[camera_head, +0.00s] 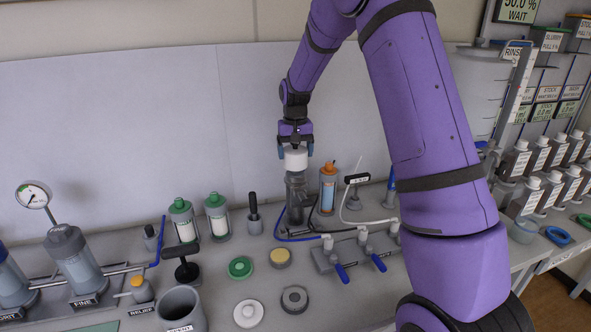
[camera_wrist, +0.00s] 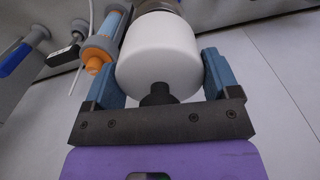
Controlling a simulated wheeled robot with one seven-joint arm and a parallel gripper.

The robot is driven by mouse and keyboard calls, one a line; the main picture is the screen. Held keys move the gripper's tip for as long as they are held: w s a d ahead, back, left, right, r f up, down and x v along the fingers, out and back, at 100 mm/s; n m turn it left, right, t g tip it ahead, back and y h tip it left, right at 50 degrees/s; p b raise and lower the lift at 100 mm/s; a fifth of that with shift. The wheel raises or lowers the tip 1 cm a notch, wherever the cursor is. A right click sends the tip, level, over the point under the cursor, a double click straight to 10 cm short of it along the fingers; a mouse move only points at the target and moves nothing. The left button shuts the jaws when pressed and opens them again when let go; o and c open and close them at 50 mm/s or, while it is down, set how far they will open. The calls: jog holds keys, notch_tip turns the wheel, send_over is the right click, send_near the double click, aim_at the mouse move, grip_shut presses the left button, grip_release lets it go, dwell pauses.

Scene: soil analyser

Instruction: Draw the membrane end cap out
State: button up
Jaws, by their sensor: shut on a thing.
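My gripper (camera_head: 295,148) is shut on a white cylindrical cap (camera_head: 295,160), which I take to be the membrane end cap. In the wrist view the white cap (camera_wrist: 160,55) sits between the blue fingers of my gripper (camera_wrist: 160,75), with a dark knob on its near face. In the head view the cap is right above a grey, see-through upright housing (camera_head: 296,200). I cannot tell whether the cap is clear of the housing's top.
A valve block with blue handles (camera_head: 345,255) is in front. Green-capped cylinders (camera_head: 216,215) stand to the left.

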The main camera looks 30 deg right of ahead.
jog(key=shift+r, duration=2.1)
